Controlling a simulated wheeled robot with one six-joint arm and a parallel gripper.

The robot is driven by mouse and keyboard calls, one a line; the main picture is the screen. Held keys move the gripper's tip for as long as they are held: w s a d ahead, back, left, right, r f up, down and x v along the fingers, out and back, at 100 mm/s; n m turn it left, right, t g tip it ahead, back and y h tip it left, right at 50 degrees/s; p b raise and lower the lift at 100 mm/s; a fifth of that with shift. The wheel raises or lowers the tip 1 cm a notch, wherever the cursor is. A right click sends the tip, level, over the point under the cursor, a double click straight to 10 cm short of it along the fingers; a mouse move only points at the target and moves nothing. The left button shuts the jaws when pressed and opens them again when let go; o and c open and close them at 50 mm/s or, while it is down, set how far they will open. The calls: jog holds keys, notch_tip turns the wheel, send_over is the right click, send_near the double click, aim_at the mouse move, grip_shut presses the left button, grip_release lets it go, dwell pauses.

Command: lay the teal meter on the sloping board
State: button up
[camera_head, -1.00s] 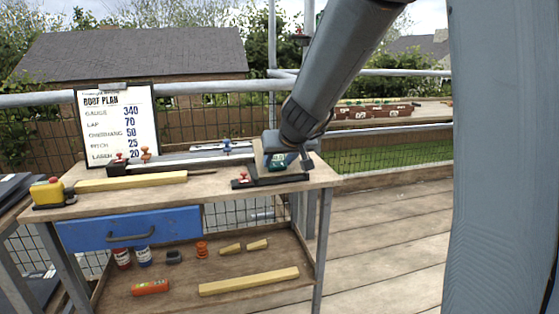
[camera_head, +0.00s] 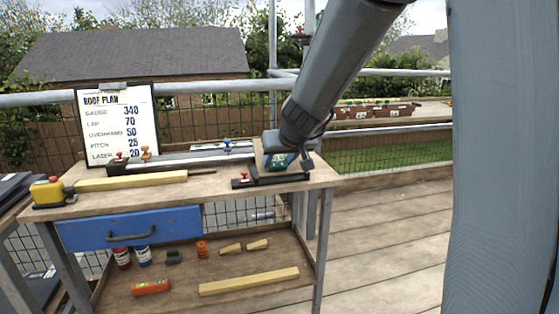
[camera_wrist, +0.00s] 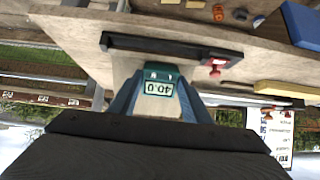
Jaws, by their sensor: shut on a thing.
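The teal meter (camera_wrist: 158,78) is between the fingers of my gripper (camera_wrist: 160,98). Its display shows 40.0, upside down in the wrist view. In the head view the meter (camera_head: 280,161) is at the right end of the workbench, just under my wrist. The pale sloping board (camera_head: 259,156) stands there, partly hidden behind my gripper and the meter. The meter is over or against the board; whether they touch is not clear. A black frame (camera_head: 268,180) with a red knob lies at the board's foot.
The workbench (camera_head: 215,185) also carries a yellow device (camera_head: 48,192), a yellow timber (camera_head: 130,181) and a roof plan clipboard (camera_head: 117,125). A blue drawer (camera_head: 130,228) is below. The lower shelf holds wedges, cans and a long timber (camera_head: 248,281). The decking at right is clear.

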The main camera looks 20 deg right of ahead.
jog(key=shift+s+f+b, duration=0.25)
jog(key=shift+b, duration=0.1)
dwell(0.4)
jog(key=o, duration=1)
jog(key=shift+s+r, duration=0.1)
jog(key=p+v, duration=0.4)
jog(key=v, duration=0.2)
jog(key=shift+r, duration=0.5)
jog(key=shift+a, duration=0.1)
